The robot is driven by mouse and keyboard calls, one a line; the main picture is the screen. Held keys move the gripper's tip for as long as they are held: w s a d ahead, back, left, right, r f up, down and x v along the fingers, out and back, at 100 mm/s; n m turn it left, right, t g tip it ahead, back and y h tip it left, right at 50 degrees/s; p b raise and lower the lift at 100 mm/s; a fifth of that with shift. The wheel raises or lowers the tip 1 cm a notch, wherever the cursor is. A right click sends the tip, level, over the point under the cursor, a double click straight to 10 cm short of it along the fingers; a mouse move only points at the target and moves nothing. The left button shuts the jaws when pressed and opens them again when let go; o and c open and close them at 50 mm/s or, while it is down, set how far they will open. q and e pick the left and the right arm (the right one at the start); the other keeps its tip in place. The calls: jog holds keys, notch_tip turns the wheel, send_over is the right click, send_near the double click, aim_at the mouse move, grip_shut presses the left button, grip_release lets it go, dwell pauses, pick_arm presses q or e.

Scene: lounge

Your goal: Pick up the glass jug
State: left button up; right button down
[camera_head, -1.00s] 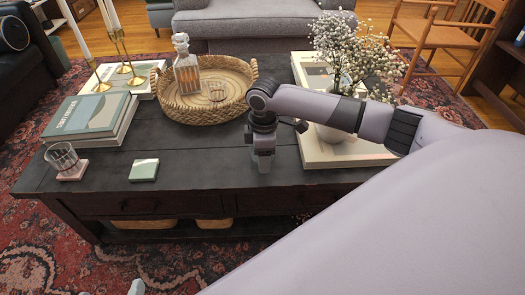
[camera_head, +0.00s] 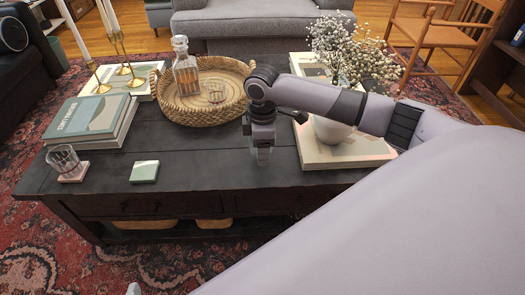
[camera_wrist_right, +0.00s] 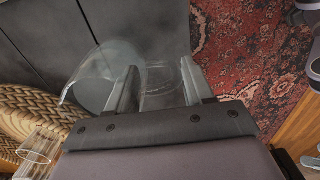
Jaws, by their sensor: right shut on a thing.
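The clear glass jug (camera_wrist_right: 92,82) shows in the right wrist view, with its wide curved outline left of the fingers and more clear glass between them. My right gripper (camera_wrist_right: 155,88) is shut on the jug. In the head view the right gripper (camera_head: 263,150) points down over the dark table near its front edge. The jug is mostly hidden by the gripper there, with a little clear glass at the fingertips. I cannot tell whether its base touches the table. My left gripper does not clearly show.
The low dark table (camera_head: 200,172) holds a woven tray (camera_head: 203,112) with a decanter (camera_head: 186,75), books (camera_head: 85,120), a tumbler (camera_head: 62,160) on a pink coaster, and a green coaster (camera_head: 145,171). A flower vase (camera_head: 332,130) stands right of the gripper. Brass candlesticks (camera_head: 128,68) stand at back left.

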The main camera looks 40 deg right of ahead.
pick_arm(q)
jog(key=shift+n+g+y, duration=0.3)
jog(key=shift+g+y, duration=0.1)
jog(key=shift+y, duration=0.4)
jog(key=shift+s+a+f+p, duration=0.15)
jog(key=shift+s+a+p, duration=0.1)
jog(key=shift+a+p, duration=0.5)
jog(key=shift+s+a+f+p, duration=0.15)
jog(key=shift+s+a+p, duration=0.25)
jog(key=shift+p, duration=0.55)
jog(key=shift+s+a+f+p, duration=0.15)
jog(key=shift+a+p, duration=0.55)
jog(key=shift+p, duration=0.15)
pick_arm(e)
notch_tip(320, 180, up, 16)
jog(key=shift+r, duration=0.25)
